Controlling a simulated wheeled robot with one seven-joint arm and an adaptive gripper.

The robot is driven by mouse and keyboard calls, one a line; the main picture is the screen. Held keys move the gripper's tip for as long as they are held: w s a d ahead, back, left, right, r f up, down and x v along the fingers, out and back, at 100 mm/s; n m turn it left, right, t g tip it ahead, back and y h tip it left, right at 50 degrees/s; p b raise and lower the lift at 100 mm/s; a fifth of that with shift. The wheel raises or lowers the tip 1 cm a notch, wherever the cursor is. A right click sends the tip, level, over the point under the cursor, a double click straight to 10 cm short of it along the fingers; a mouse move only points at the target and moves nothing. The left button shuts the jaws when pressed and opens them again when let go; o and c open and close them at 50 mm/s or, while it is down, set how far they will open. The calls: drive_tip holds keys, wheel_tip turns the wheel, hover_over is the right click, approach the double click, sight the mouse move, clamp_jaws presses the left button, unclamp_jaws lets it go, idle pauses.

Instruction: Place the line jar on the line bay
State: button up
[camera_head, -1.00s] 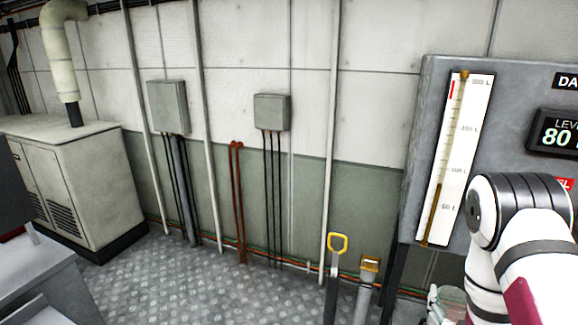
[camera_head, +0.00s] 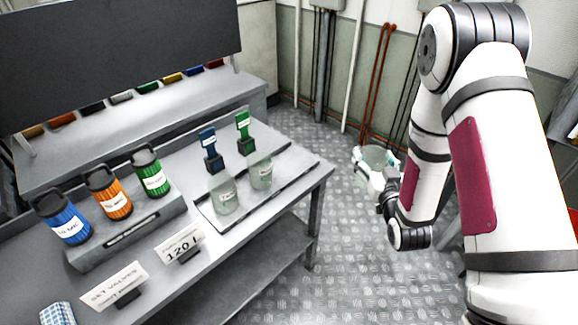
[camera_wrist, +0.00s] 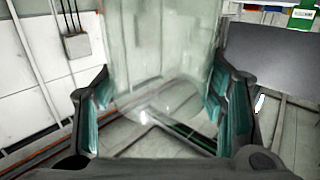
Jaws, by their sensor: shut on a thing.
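My gripper (camera_head: 374,170) is shut on a clear glass jar (camera_head: 378,154), held over the floor to the right of the table. In the wrist view the jar (camera_wrist: 165,55) stands between the two teal finger pads; no label on it is readable. On the table, a grey tray (camera_head: 300,163) carries two clear jars, a left jar (camera_head: 224,197) and a right jar (camera_head: 261,174), with small labels too blurred to read. A blue marker (camera_head: 209,150) and a green marker (camera_head: 244,133) stand behind them. Which place is the line bay, I cannot tell.
Blue (camera_head: 64,220), orange (camera_head: 110,195) and green (camera_head: 151,173) canisters stand in a rack at the left. Cards reading "SET VALVES" (camera_head: 114,287) and "120 L" (camera_head: 180,244) stand in front. A dark panel (camera_head: 110,55) rises behind the table. The floor beside the table is clear.

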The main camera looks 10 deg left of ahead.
drive_tip(key=w+a+f+n+g+y+b, duration=0.2)
drive_tip(key=w+a+y+b, duration=0.4)
drive_tip(key=b, duration=0.6)
drive_tip(key=shift+w+a+f+n+b, duration=0.35)
drive_tip(key=shift+w+a+f+n, duration=0.25)
drive_tip(key=shift+a+n, duration=0.55)
drive_tip(key=a+y+b, duration=0.1)
drive_tip(key=b, duration=0.1)
drive_tip(key=n+g+b, duration=0.1)
drive_tip(key=shift+a+f+n+g+y+b, duration=0.25)
drive_tip(key=shift+a+f+g+y+b, duration=0.05)
drive_tip(key=shift+a+f+y+b, duration=0.1)
drive_tip(key=w+a, duration=0.2)
drive_tip(key=a, duration=0.2)
drive_tip(key=w+a+f, duration=0.1)
drive_tip(key=w+a, duration=0.2)
drive_tip(key=a, duration=0.2)
drive_tip(key=w+a+b, duration=0.1)
drive_tip(key=w+a, duration=0.2)
drive_tip(key=a, duration=0.1)
drive_tip(key=shift+w+a+f, duration=0.2)
drive_tip(key=shift+a, duration=0.05)
drive_tip(key=shift+f, duration=1.75)
drive_tip(key=shift+f+b, duration=0.1)
drive_tip(key=shift+b, duration=0.2)
drive_tip(key=o, duration=1.4)
drive_tip(key=shift+f, duration=0.1)
